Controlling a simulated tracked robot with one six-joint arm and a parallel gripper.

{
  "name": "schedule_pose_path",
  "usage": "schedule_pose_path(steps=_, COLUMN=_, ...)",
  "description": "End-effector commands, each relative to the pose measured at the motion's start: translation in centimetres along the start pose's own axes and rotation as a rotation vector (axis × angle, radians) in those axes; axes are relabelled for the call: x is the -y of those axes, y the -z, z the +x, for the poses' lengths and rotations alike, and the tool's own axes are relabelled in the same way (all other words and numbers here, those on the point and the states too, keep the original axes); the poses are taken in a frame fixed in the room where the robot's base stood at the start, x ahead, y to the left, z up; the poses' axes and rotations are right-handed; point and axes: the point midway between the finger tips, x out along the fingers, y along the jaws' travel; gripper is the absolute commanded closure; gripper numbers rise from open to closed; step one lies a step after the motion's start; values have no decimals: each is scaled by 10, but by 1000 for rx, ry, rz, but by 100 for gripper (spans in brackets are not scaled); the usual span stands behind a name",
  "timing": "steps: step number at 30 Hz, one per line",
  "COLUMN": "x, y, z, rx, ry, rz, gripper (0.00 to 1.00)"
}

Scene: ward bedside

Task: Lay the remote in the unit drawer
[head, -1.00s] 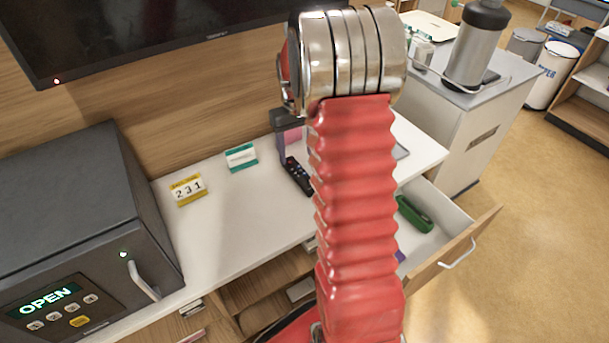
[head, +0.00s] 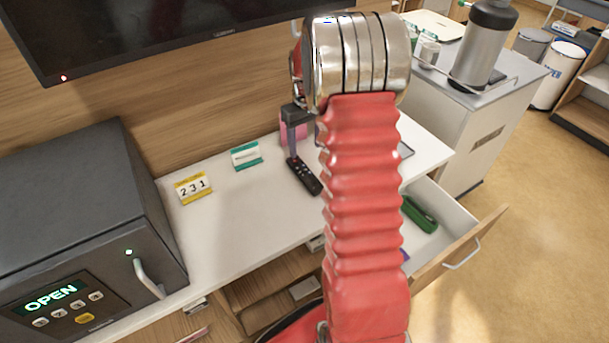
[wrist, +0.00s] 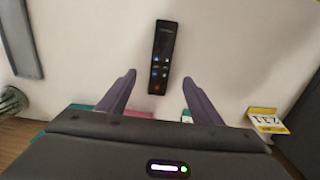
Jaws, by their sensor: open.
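The black remote (head: 304,176) lies flat on the white top of the unit (head: 262,215), left of my red arm. In the wrist view the remote (wrist: 163,57) lies beyond the fingertips, between their lines and nearer the left finger. My gripper (wrist: 158,80) is open and empty, above the unit top; in the head view part of it (head: 294,118) shows near the remote's far end. The unit drawer (head: 462,262) is pulled open at the right. A green object (head: 419,214) lies in it, and my arm hides part of its inside.
A yellow number card (head: 193,187) and a green-edged card (head: 246,156) stand left of the remote. A dark safe (head: 80,230) reading OPEN fills the left end. A screen (head: 150,35) hangs above. A side cabinet (head: 470,130) with a flask stands behind the drawer.

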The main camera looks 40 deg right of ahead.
Motion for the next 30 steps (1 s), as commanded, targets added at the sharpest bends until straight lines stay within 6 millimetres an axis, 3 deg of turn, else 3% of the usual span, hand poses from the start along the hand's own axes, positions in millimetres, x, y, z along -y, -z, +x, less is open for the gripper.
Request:
schedule_pose_path(steps=10, x=1, y=0, z=50, rx=2, ry=1, rz=-1, gripper=41)
schedule_pose_path(steps=23, x=1, y=0, z=57, rx=0, ry=0, rz=-2, gripper=41)
schedule_pose_path(steps=30, x=4, y=-2, z=79, rx=3, ry=1, rz=-2, gripper=41)
